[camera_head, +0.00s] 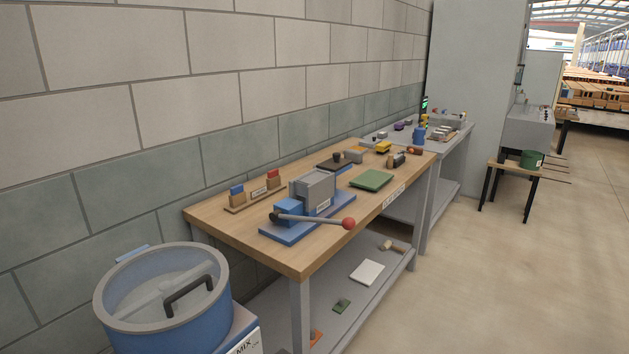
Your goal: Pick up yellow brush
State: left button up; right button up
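A small yellow object (383,147) sits near the far end of the wooden workbench (320,244), close to its back edge. It may be the yellow brush, but it is too small to tell its shape. Another yellow item (424,121) stands on the grey table (452,136) behind, and I cannot tell what it is. Neither of my grippers shows in the head view.
A blue lever press (308,203) with a red knob stands on the workbench. A green plate (371,179) lies beyond it. A blue mixing drum (165,315) stands at the front left. A block wall runs behind. Open floor (520,270) lies to the right.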

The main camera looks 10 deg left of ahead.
aim_at(383, 148)
jog(key=i+l+z, duration=0.35)
jog(key=i+z, duration=0.15)
jog(key=i, duration=0.35)
jog(key=i+z, duration=0.45)
jog(key=i, duration=0.4)
jog(key=i+u, duration=0.15)
jog(key=i, duration=0.4)
jog(key=i+l+u, duration=0.2)
jog(key=i, duration=0.35)
jog(key=i+l+u, duration=0.15)
jog(key=i, duration=0.45)
